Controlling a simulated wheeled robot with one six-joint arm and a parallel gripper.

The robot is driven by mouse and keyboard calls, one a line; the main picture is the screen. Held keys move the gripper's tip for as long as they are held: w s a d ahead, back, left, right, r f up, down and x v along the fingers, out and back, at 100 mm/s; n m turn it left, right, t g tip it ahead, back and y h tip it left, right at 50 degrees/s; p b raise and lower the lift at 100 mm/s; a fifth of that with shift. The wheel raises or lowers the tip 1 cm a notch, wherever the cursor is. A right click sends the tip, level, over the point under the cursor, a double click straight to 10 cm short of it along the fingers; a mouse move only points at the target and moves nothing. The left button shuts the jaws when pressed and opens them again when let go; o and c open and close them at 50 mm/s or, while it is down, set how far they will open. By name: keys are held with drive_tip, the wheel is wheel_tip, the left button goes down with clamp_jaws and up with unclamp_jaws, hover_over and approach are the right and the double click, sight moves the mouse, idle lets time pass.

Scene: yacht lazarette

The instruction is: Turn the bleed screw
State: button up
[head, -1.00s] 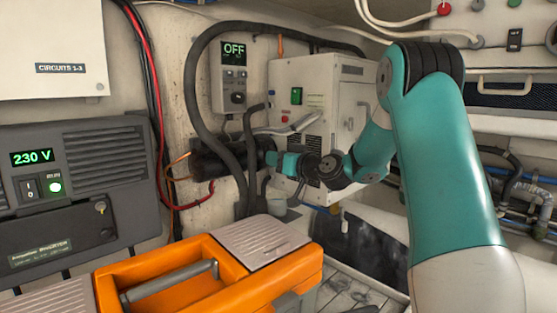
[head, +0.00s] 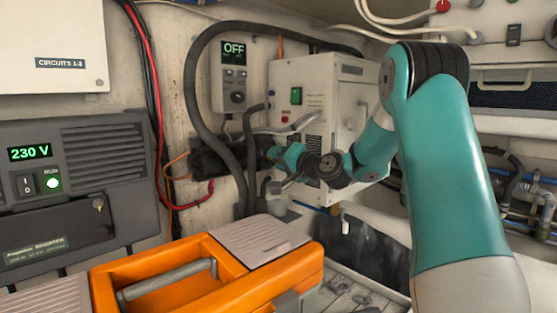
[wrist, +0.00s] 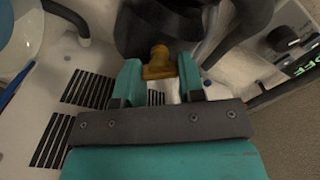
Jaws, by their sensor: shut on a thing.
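The bleed screw (wrist: 159,62) is a small brass, T-shaped piece on a dark fitting at the top middle of the wrist view. My gripper (wrist: 160,72) is shut on it, one teal finger on each side. In the head view my gripper (head: 272,152) reaches left to the dark cylindrical part (head: 212,160) at the wall, in front of the white unit (head: 345,105). The screw is hidden there.
Thick black hoses (head: 192,95) loop close around my gripper. A control panel (head: 232,78) reading OFF hangs above. An orange toolbox (head: 225,293) stands below in front, and a grey inverter (head: 75,185) is at the left.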

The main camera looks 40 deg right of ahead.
drive_tip(key=shift+d+m+p, duration=0.1)
drive_tip(key=shift+m+p, duration=0.9)
drive_tip(key=shift+m, duration=2.6)
drive_tip(key=shift+f, duration=0.1)
drive_tip(key=o, duration=0.9)
drive_tip(key=shift+o, duration=0.2)
drive_tip(key=s+d+b, duration=0.1)
drive_tip(key=s+b, duration=0.6)
drive_tip(key=s, duration=1)
drive_tip(key=shift+s+d+b, duration=0.15)
drive_tip(key=shift+d+b, duration=0.2)
drive_tip(key=shift+b, duration=0.05)
